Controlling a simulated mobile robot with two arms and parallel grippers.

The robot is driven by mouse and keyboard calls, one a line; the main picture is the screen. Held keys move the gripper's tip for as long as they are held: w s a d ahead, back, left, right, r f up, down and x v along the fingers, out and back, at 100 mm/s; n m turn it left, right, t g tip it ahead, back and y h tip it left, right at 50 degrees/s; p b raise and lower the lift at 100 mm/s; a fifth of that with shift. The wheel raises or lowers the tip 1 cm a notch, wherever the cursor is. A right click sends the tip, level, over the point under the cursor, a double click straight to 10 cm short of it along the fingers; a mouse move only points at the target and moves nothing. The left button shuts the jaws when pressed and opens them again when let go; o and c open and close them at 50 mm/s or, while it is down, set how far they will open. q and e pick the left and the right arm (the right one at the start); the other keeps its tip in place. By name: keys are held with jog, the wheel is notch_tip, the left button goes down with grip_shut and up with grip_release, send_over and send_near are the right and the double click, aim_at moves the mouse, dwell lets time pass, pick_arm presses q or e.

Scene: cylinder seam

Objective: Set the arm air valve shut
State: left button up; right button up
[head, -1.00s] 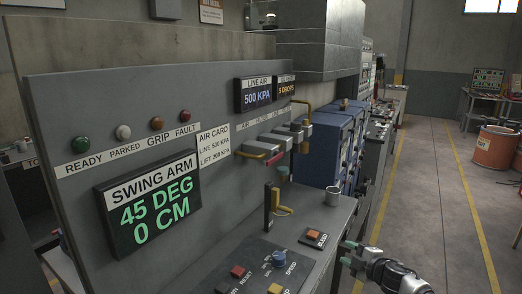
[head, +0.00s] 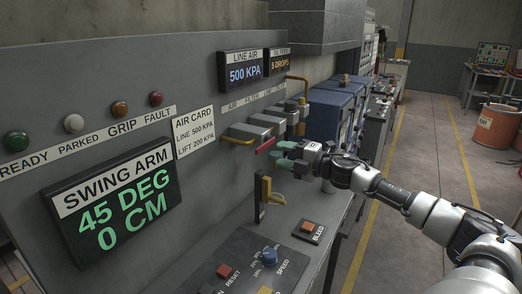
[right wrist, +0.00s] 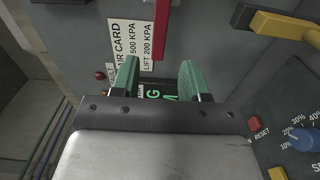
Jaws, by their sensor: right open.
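A red lever (head: 265,145) sticks out from the row of grey valve bodies (head: 268,125) on the panel. It also shows in the right wrist view (right wrist: 162,14), beyond and between the finger lines. No readable label tells which one is the arm air valve. My right gripper (head: 283,155), with green fingers, is open and empty just right of the red lever. It is open in its wrist view too (right wrist: 153,68). My left gripper is out of view.
The bench has a bleed button (head: 308,227), a red reset button (head: 225,271) and a blue speed knob (head: 268,256). The swing arm display (head: 110,205) reads 45 DEG, 0 CM.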

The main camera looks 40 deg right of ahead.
aim_at(263, 149)
jog(key=shift+x, duration=1)
jog(key=shift+p+x, duration=0.7)
jog(key=shift+x, duration=0.2)
jog(key=shift+p+x, duration=0.65)
jog(key=shift+x, duration=0.35)
jog(key=shift+p+x, duration=0.3)
jog(key=shift+x, duration=0.55)
grip_shut()
